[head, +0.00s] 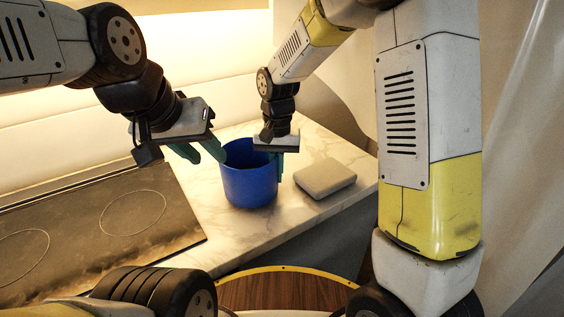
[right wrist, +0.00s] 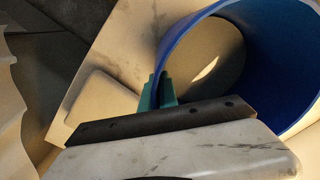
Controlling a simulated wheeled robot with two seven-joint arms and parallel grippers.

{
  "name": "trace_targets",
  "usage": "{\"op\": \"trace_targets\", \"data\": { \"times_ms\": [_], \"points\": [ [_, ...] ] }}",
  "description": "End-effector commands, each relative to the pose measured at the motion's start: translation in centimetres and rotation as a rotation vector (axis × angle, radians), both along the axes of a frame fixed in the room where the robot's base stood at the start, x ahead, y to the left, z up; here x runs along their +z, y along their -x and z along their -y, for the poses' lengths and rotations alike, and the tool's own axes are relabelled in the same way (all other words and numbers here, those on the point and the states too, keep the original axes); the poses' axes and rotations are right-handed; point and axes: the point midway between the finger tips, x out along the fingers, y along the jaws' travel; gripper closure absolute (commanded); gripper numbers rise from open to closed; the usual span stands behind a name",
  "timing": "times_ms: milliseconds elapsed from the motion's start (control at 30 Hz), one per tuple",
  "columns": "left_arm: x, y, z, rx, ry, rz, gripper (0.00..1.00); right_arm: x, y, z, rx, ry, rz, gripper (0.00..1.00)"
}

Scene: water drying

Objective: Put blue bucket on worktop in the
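The blue bucket (head: 249,187) is upright on the marble worktop (head: 225,235), to the right of the cooktop; it looks empty. My right gripper (head: 278,165) is at the right side of its rim, pointing down. In the right wrist view, the green fingers (right wrist: 158,92) sit close together across the bucket's wall (right wrist: 172,52), one inside and one outside, and look closed on it. My left gripper (head: 200,151) is above the worktop to the left of the bucket. Its two green fingers are apart with nothing between them.
A grey rounded block (head: 325,178) lies on the worktop just right of the bucket. A dark cooktop (head: 95,225) fills the left side. A round wooden surface with a yellow rim (head: 285,290) is below the worktop's front edge. Worktop in front of the bucket is clear.

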Motion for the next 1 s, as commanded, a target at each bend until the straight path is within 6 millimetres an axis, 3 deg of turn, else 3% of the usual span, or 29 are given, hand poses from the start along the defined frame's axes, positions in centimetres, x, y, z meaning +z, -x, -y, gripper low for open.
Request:
{"op": "trace_targets", "data": {
  "times_ms": [133,467,600,1000],
  "points": [
    [0.1,0.1,0.0,0.000,0.000,0.003,0.64,-1.8,0.4,-0.8,0.005,-0.001,0.001,1.00],
    [0.0,0.0,0.0,0.000,0.000,0.002,0.64,-2.1,0.4,-0.8,0.003,-0.001,0.001,1.00],
    [0.0,0.0,0.0,0.000,0.000,0.002,0.64,-2.1,0.4,-0.8,0.003,-0.001,0.001,0.75],
    [0.0,0.0,0.0,0.000,0.000,0.002,0.64,-1.6,0.3,-0.8,0.003,-0.003,0.004,0.75]
  ]
}}
